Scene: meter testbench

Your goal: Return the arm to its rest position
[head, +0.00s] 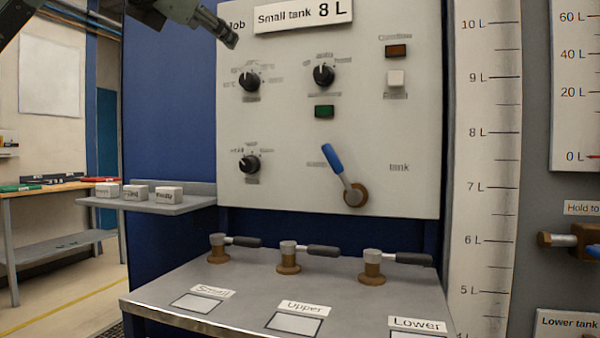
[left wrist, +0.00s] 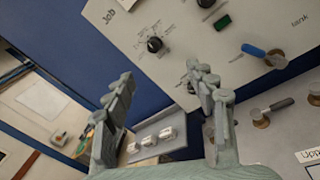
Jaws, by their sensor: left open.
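My left gripper (head: 229,38) comes in from the top left in the head view, in front of the upper left corner of the white control panel (head: 300,120). In the left wrist view the two fingers of my left gripper (left wrist: 163,95) stand wide apart with nothing between them. The gripper touches no knob or lever that I can see. My right gripper is not in view.
The panel carries several black knobs (head: 249,80) and a blue-handled lever (head: 333,159). A shelf (head: 150,205) with white labelled blocks (head: 168,194) juts out at left. Several valves (head: 289,257) stand on the grey bench (head: 250,280) below. A workbench (head: 40,187) is far left.

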